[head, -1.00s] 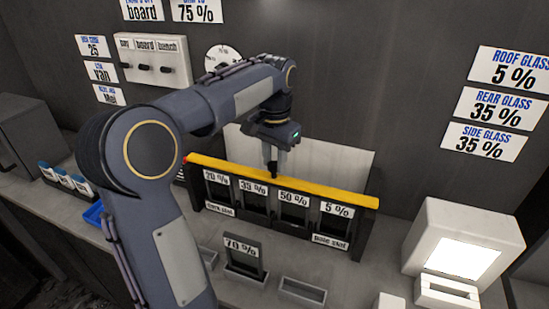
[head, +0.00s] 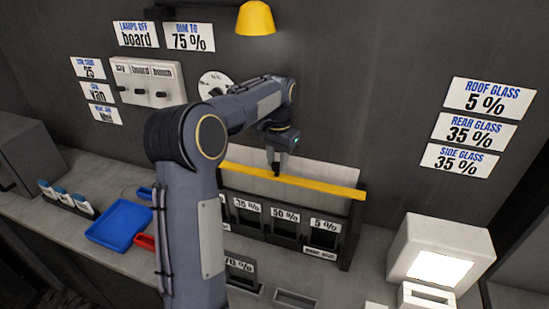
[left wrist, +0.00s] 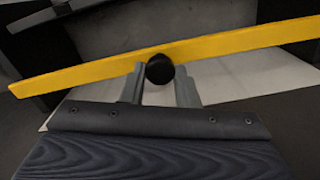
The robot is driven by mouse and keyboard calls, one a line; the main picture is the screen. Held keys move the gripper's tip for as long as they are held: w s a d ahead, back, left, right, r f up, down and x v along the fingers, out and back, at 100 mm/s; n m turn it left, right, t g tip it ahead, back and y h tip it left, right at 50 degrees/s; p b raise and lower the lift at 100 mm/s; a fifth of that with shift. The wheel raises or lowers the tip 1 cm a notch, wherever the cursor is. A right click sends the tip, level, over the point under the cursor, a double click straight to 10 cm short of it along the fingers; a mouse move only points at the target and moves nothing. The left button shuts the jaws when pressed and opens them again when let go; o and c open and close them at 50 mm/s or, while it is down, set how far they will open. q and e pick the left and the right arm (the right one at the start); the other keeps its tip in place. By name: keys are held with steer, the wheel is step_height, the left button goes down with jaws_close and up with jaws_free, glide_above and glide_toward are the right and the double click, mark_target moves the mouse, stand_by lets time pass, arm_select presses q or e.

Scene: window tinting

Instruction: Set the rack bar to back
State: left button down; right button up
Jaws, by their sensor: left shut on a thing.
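The yellow rack bar (head: 310,192) runs along the top of the dark rack (head: 347,250), behind its slots. A dark gap shows between the bar and the slot labels. My left gripper (head: 276,172) reaches down to the bar near its middle. In the left wrist view, its two fingers (left wrist: 159,82) are shut on the round black knob (left wrist: 159,69) of the bar (left wrist: 230,42). The bar looks slightly tilted there. My left arm hides the rack's left end in the head view. My right gripper is not in view.
Glass samples with percent labels (head: 285,215) fill the rack slots. A pale board (head: 315,176) stands behind the bar. A white lightbox (head: 440,250) is at the right. A blue tray (head: 120,224) lies at the left. A yellow lamp (head: 256,18) hangs above.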

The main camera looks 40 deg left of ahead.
mark_target(278, 163)
arm_select(q)
steer(key=shift+w+r, duration=0.15)
steer(key=shift+w, duration=0.05)
steer(key=c, duration=1.4)
jaws_free()
steer(key=shift+o, duration=1.4)
steer(key=shift+w, duration=0.15)
step_height(278, 163, up, 8)
steer(key=shift+f, duration=0.2)
